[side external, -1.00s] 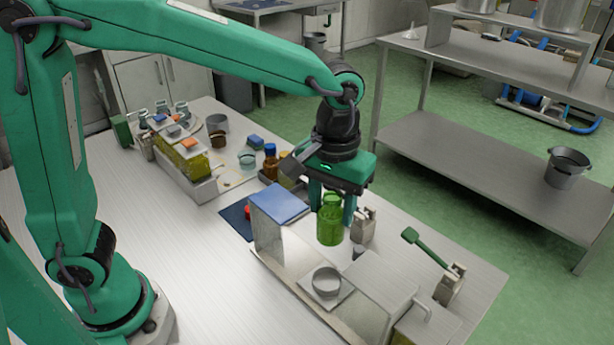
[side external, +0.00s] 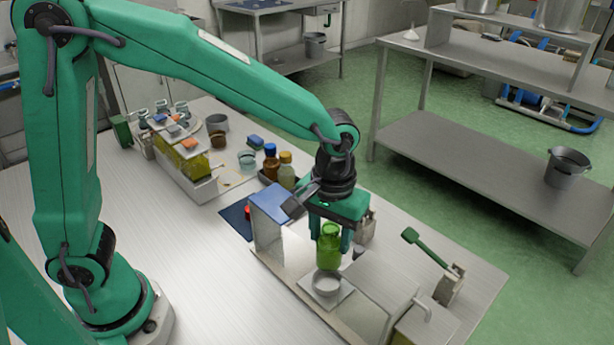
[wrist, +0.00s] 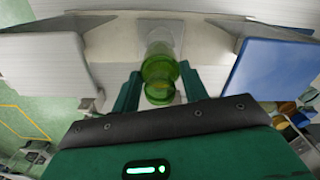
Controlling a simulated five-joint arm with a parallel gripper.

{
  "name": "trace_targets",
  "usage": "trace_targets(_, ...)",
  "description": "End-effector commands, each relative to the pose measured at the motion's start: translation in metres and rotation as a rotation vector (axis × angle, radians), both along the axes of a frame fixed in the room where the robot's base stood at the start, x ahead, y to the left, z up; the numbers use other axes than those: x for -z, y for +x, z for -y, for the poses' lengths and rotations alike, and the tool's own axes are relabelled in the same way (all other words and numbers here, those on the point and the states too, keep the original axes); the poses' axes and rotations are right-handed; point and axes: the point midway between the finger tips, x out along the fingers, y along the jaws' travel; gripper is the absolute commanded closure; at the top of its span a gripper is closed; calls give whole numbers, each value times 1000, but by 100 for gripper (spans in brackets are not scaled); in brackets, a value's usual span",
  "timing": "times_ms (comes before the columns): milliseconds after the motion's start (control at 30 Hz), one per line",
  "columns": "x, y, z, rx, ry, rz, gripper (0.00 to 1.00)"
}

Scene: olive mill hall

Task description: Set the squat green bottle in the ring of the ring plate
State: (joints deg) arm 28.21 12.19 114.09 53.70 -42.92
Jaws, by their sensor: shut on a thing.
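The squat green bottle (side external: 329,250) is upright in my gripper (side external: 329,236). My gripper is shut on it, with a finger on each side. In the side view the bottle's base overlaps the far edge of the ring (side external: 327,282); I cannot tell whether they touch. The ring stands on a pale square ring plate (side external: 345,292). In the wrist view the green bottle (wrist: 160,72) is between the fingers of my gripper (wrist: 160,90) and hides most of the ring.
A box with a blue lid (side external: 270,203) stands left of the ring plate. A metal box with a handle (side external: 418,318) is to the right. A green-handled tool (side external: 428,246) leans from a block at the right. Brown and yellow-capped bottles (side external: 286,172) stand behind.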

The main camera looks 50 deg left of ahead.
Motion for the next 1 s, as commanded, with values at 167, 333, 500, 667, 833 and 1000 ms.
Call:
trace_targets(167,7,0,0,0,1,-2,71)
trace_targets(333,15,0,0,0,1,-1,71)
trace_targets(500,24,0,0,0,1,-1,71)
trace_targets(667,30,0,0,0,1,-1,71)
trace_targets(833,34,0,0,0,0,0,71)
trace_targets(1000,36,0,0,0,0,0,71)
